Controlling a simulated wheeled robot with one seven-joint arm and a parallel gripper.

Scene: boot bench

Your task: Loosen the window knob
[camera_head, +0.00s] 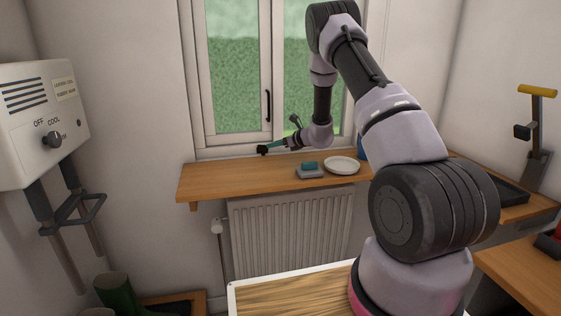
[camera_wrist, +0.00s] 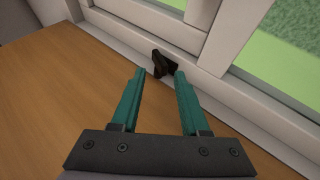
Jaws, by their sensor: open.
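The window knob (camera_wrist: 159,66) is small, dark and lobed. In the wrist view it sits low on the white window frame, just above the wooden sill board. In the head view the dark knob (camera_head: 262,151) shows at the foot of the window, at the tip of my gripper (camera_head: 272,148). My gripper (camera_wrist: 159,72) has two green fingers, spread apart with nothing between them. The knob lies just beyond the fingertips, roughly centred between them and close to the right one. I cannot tell whether a fingertip touches it.
The wooden shelf (camera_head: 230,180) under the window holds a sponge on a grey dish (camera_head: 309,170) and a white plate (camera_head: 342,165), right of my gripper. A black window handle (camera_head: 267,105) is above. A radiator (camera_head: 290,235) stands below. A control box (camera_head: 40,120) hangs at left.

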